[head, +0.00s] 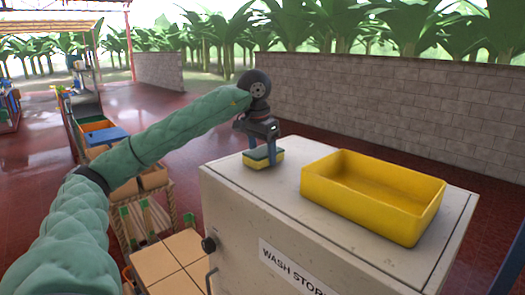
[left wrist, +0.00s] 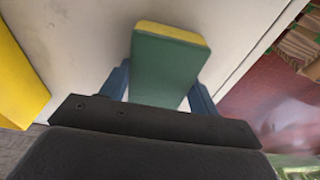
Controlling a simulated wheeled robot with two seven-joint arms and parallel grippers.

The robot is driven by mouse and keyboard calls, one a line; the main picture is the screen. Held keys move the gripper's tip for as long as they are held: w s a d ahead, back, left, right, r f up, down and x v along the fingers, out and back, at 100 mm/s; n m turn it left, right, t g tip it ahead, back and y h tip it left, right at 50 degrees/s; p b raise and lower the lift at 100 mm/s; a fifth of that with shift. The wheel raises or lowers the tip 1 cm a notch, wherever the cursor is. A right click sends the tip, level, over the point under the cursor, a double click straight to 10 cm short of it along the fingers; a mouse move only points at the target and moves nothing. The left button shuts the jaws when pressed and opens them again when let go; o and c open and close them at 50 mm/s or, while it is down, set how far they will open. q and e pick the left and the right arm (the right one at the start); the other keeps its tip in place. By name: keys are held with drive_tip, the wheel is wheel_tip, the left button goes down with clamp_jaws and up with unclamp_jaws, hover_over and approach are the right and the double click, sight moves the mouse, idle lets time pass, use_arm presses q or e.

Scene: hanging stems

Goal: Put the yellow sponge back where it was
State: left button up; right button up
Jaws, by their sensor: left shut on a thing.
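The yellow sponge (head: 262,161) has a dark green top layer and lies at the far left part of the white cabinet's top (head: 290,196). My left gripper (head: 262,152) points down over it with a blue finger on either side, shut on the sponge. In the left wrist view the sponge (left wrist: 168,62) shows its green face and yellow edge between the two blue fingers (left wrist: 158,92). I cannot tell whether the sponge touches the cabinet top or is just above it. My right gripper is not in view.
A yellow open tray (head: 320,194) stands on the cabinet top to the right of the sponge, with a gap between them. It looks empty. Shelves with crates (head: 100,135) stand at the left.

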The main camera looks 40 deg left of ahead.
use_arm(q)
drive_tip(key=shift+f, duration=0.15)
drive_tip(key=shift+f, duration=0.1)
drive_tip(key=o, duration=0.9)
drive_tip(key=shift+o, duration=0.2)
